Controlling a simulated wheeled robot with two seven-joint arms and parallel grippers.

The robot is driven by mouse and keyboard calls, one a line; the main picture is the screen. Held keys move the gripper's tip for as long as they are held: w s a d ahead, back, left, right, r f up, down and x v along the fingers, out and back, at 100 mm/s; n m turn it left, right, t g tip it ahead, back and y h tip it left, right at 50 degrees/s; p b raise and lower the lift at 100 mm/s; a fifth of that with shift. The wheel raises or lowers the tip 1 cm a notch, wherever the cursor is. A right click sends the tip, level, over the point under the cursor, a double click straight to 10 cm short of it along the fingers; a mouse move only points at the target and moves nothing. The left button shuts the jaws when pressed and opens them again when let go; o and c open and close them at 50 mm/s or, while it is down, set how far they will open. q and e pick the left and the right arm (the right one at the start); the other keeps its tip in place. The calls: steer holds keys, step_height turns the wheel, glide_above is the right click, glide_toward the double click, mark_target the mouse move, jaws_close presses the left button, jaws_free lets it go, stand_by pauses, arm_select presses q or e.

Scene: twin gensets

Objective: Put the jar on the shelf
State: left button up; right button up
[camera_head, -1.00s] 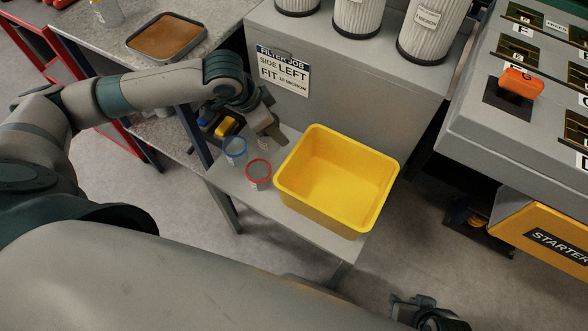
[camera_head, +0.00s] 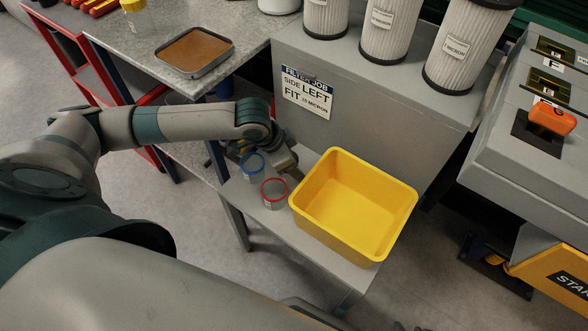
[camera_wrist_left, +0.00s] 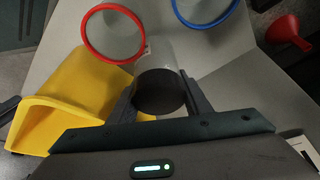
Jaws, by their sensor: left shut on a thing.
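My left gripper (camera_head: 286,163) is low beside the jars, behind the yellow bin's left corner in the head view. In the left wrist view its fingers (camera_wrist_left: 160,98) are shut on a clear jar with a dark round end (camera_wrist_left: 160,92). This jar is mostly hidden by the gripper in the head view. A blue-rimmed jar (camera_head: 253,166) and a red-rimmed jar (camera_head: 274,194) stand on the low grey shelf (camera_head: 243,205). Both rims also show in the left wrist view, blue (camera_wrist_left: 205,10) and red (camera_wrist_left: 115,34). I cannot see my right gripper.
The yellow bin (camera_head: 335,246) is empty and stands close to the right of the jars. A grey cabinet (camera_head: 365,120) with several filters and a sign (camera_head: 307,92) rises behind. A workbench with a brown tray (camera_head: 195,52) is at the upper left.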

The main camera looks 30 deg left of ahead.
arm_select(q)
step_height(320, 180, down, 2)
steer(key=shift+f, duration=0.25)
arm_select(e)
steer(key=shift+w+a+r, duration=0.15)
steer(key=shift+w+a, duration=0.15)
steer(key=shift+a, duration=0.15)
steer(key=shift+d, duration=0.1)
arm_select(q)
steer(key=o, duration=1)
steer(key=shift+f, duration=0.1)
steer(key=shift+o, duration=0.2)
arm_select(e)
steer(key=shift+s+d+f, duration=0.1)
steer(key=shift+d+f, duration=0.1)
